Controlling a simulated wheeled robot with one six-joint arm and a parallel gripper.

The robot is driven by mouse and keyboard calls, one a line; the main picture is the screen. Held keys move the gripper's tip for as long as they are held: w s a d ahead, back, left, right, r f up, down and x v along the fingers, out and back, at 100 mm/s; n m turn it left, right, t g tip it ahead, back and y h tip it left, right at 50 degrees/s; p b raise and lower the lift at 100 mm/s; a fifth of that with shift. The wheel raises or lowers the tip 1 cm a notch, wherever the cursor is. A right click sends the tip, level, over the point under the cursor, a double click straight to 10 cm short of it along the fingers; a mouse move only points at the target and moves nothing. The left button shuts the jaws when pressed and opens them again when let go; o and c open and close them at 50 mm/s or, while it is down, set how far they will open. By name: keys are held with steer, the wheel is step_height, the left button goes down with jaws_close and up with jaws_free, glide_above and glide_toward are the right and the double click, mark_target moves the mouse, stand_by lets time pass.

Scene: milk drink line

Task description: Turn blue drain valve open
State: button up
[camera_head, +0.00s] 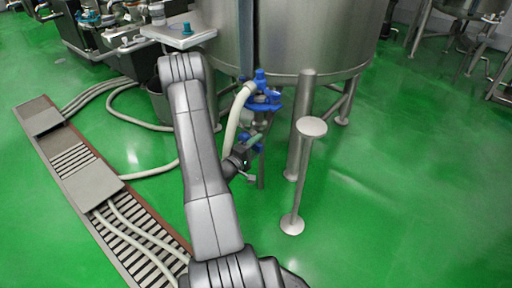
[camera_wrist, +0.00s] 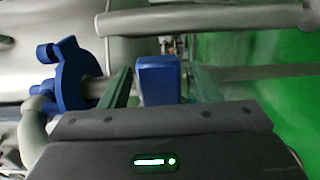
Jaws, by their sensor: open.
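A blue block-shaped handle (camera_wrist: 158,80) stands between the two green fingers of my gripper (camera_wrist: 160,72) in the wrist view. The fingers lie on either side of it with narrow gaps, so the gripper is open around it. A blue curved fitting (camera_wrist: 68,78) sits on a metal pipe left of the fingers. In the head view, blue valve parts (camera_head: 262,98) show below the steel tank, beside a pale hose. My gripper (camera_head: 254,142) is just below them, partly behind my arm. I cannot tell the handle's exact turn from these views.
The large steel tank (camera_head: 305,38) stands behind the valve. A steel post (camera_head: 301,180) with a round top is to the right. A drain channel (camera_head: 85,178) with pale hoses runs along the left. Green floor is clear at the right.

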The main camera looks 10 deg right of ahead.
jaws_close()
